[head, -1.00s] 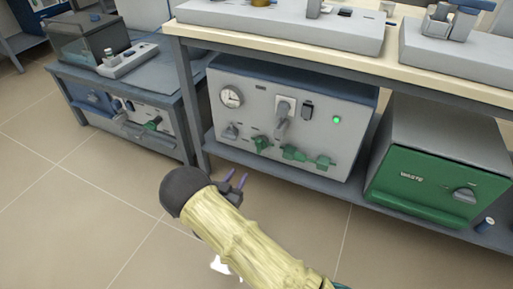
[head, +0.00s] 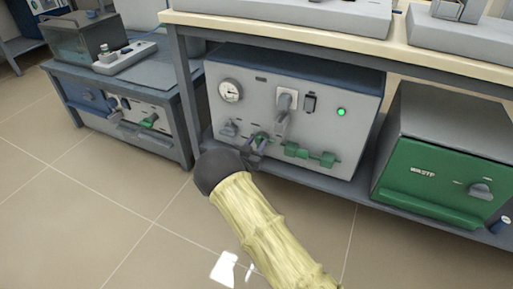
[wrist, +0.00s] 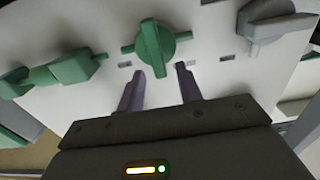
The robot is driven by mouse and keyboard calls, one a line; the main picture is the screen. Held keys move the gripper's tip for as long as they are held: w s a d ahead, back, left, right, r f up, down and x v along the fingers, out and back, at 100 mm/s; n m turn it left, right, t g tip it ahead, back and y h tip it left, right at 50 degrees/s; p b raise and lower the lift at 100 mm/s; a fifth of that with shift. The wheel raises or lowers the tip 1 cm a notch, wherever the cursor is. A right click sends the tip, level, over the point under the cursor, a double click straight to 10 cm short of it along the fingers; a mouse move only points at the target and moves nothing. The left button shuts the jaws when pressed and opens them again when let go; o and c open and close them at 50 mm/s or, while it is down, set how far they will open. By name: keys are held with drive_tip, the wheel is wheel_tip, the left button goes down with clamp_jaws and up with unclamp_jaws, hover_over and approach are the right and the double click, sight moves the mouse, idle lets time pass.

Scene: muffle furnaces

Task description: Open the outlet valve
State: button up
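A grey box with a control panel (head: 245,105) stands on the shelf under the bench. Its lower row has a grey knob (head: 229,129), a green knob (head: 262,138) and a wider green fitting with two blocks (head: 296,150). No readable label shows which is the outlet valve. My gripper (head: 258,148) is at the panel by the single green knob, partly hidden by my arm. In the wrist view my gripper (wrist: 161,72) is open, its two purple fingers apart and pointing at the green knob (wrist: 154,45).
In the wrist view the green fitting (wrist: 55,73) lies left and the grey knob (wrist: 268,22) right of the fingers. A green-fronted waste box (head: 430,200) stands to the right. A low bench (head: 170,85) stands left. The floor in front is clear.

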drive_tip(key=shift+w+d, duration=0.1)
drive_tip(key=shift+w, duration=0.2)
clamp_jaws()
